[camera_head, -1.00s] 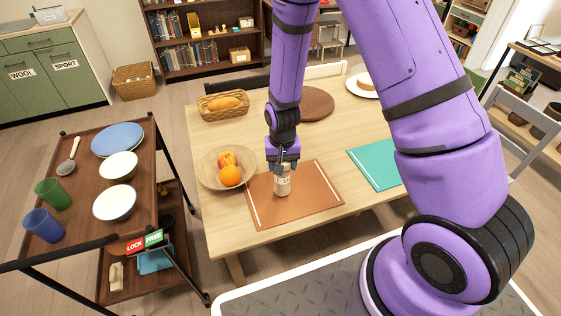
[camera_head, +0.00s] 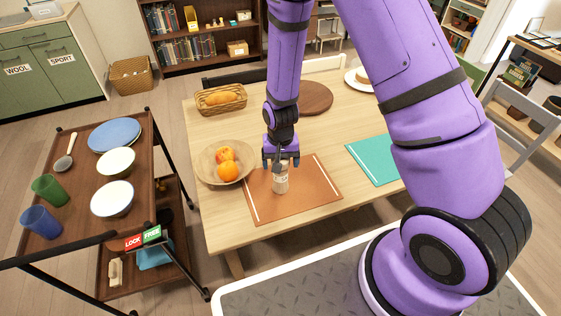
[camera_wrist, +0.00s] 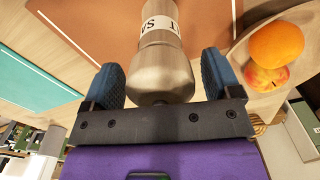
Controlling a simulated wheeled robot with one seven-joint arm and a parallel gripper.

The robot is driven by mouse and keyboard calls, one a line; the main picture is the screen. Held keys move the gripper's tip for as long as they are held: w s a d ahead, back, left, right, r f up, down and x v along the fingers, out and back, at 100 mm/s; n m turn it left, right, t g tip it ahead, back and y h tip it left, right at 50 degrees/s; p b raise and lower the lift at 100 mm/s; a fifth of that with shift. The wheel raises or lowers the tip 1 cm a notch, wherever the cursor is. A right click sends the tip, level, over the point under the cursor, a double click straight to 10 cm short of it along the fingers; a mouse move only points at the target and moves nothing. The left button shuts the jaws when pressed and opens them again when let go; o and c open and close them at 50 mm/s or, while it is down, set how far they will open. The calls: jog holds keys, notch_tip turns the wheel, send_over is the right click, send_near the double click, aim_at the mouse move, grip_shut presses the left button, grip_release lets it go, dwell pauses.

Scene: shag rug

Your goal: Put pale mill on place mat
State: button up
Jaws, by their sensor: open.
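The pale mill (camera_head: 281,181) stands upright on the brown place mat (camera_head: 310,196), near its left part. In the wrist view the mill (camera_wrist: 163,65) is pale wood with a white lettered band, and the mat (camera_wrist: 95,22) lies beneath it. My gripper (camera_head: 281,163) is at the top of the mill. In the wrist view its blue-grey fingers (camera_wrist: 165,82) are spread on either side of the mill's head, with gaps visible between them and the mill.
A wooden bowl (camera_head: 208,175) with an orange and apples stands close to the left of the mat. A teal mat (camera_head: 371,160) lies to the right. A bread basket (camera_head: 205,106), a round brown board (camera_head: 316,98) and a plate (camera_head: 350,78) are farther back. A trolley stands at left.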

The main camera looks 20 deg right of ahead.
notch_tip(320, 180, up, 12)
jog(key=shift+r, duration=0.1)
jog(key=s+d+r+n+t, duration=0.1)
jog(key=s+d+r, duration=0.15)
jog(key=r, duration=0.65)
jog(key=s+d+r+t, duration=0.15)
jog(key=s+r, duration=0.25)
jog(key=r, duration=0.6)
jog(key=s+d+r+n+t, duration=0.1)
jog(key=s+d+r, duration=0.2)
jog(key=s+r, duration=0.3)
jog(key=s+d+r+n+t, duration=0.1)
jog(key=s+d+r, duration=0.2)
jog(key=s, duration=0.7)
notch_tip(320, 180, up, 3)
jog(key=shift+s+f+t, duration=0.15)
jog(key=shift+s+t, duration=0.05)
jog(key=shift+t, duration=0.15)
